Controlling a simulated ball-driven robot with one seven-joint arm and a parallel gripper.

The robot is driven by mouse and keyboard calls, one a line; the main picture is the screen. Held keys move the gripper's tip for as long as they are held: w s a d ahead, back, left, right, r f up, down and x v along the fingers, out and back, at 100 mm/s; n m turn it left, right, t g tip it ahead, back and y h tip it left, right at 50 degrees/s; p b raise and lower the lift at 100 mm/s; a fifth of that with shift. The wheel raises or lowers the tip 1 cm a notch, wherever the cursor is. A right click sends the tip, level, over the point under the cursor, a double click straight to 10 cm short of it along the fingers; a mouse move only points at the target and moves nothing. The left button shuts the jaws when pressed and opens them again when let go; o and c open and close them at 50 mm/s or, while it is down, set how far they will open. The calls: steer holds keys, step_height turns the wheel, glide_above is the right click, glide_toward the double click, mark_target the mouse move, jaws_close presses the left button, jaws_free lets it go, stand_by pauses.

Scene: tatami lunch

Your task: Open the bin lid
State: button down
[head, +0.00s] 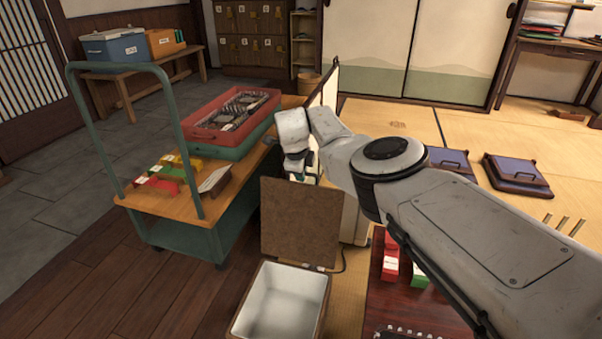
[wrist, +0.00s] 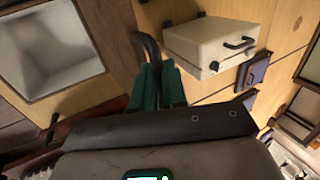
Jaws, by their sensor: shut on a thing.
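The bin (head: 322,303) stands open at the bottom centre of the head view, with an empty pale inside. Its brown lid (head: 300,222) is raised roughly upright at the bin's far edge. My gripper (head: 299,172) is behind the lid's top edge, partly hidden by it and by my arm. In the wrist view, the green fingers of my gripper (wrist: 152,82) are closed on a dark curved handle (wrist: 148,46), which I take to be the lid's. The bin's pale inside (wrist: 55,40) also shows at the upper left there.
A trolley (head: 225,228) with a red crate (head: 190,129) and small coloured boxes stands left of the lid. A cream box (wrist: 205,40) with a black handle is close by in the wrist view. A dark red table (head: 375,300) is right of the bin.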

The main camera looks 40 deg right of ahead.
steer(key=c, duration=1.3)
jaws_free()
steer(key=shift+s+a+f, duration=0.15)
steer(key=shift+a+f, duration=0.2)
steer(key=shift+f, duration=0.3)
steer(key=shift+o, duration=0.2)
steer(key=d+p+v, duration=0.1)
steer(key=p+v, duration=1)
steer(key=p, duration=0.8)
steer(key=shift+r, duration=0.4)
steer(key=shift+a, duration=0.2)
